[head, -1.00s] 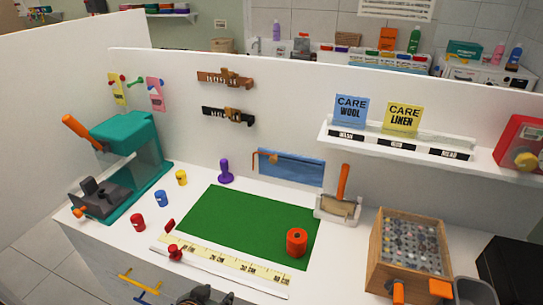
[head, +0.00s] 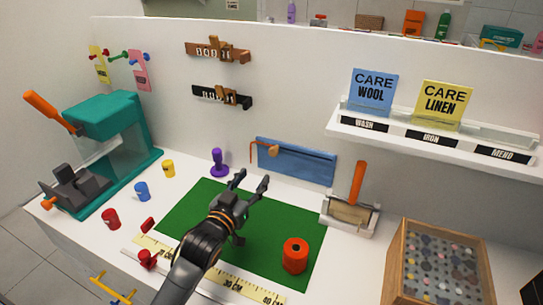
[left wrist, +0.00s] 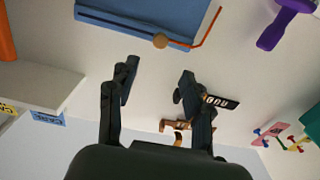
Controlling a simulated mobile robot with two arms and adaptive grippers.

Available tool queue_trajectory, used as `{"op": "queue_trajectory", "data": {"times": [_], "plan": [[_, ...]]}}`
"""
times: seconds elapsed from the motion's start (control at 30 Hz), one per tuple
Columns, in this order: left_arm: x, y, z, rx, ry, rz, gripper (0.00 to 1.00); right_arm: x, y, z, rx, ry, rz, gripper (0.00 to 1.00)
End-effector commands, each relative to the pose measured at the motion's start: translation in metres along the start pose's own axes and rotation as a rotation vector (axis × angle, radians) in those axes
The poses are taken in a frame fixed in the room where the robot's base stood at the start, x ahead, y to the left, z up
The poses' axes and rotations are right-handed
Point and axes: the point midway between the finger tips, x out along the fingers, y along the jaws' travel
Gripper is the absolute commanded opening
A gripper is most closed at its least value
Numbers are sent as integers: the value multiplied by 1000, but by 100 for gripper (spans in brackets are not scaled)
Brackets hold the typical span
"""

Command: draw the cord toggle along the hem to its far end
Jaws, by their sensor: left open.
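A blue fabric hem (head: 305,164) is mounted on the white wall behind the green mat. An orange cord (head: 251,151) comes out at its left end, and a tan round toggle (head: 273,150) sits on it near that end. My left gripper (head: 252,180) is open and empty above the back of the mat, in front of and below the toggle, apart from it. In the left wrist view, which looks upside down, the toggle (left wrist: 160,40) and hem (left wrist: 140,18) show beyond the spread fingers (left wrist: 158,72). My right gripper is not in view.
A purple stamp-like piece (head: 219,163) stands left of the hem. A holder with an orange handle (head: 357,180) stands to its right. A red-orange spool (head: 295,256) is on the green mat (head: 185,217). A white shelf (head: 430,137) juts out above right. The teal machine (head: 115,130) is far left.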

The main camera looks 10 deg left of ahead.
Motion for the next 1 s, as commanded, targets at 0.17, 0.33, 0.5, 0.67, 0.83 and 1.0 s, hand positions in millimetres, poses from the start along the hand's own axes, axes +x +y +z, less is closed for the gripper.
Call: {"op": "queue_trajectory", "data": {"times": [0.17,0.33,0.5,0.67,0.83,1.0], "plan": [[40,0,-4,0,1,-1,50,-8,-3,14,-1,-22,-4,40],[75,0,-2,0,-1,0,50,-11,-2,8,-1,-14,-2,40],[101,0,-1,0,-1,-1,50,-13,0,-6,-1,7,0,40],[113,0,0,0,-1,0,50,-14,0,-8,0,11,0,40],[117,0,0,0,-1,0,50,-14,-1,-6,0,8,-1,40],[116,0,0,0,-1,0,50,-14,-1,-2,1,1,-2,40]]}}
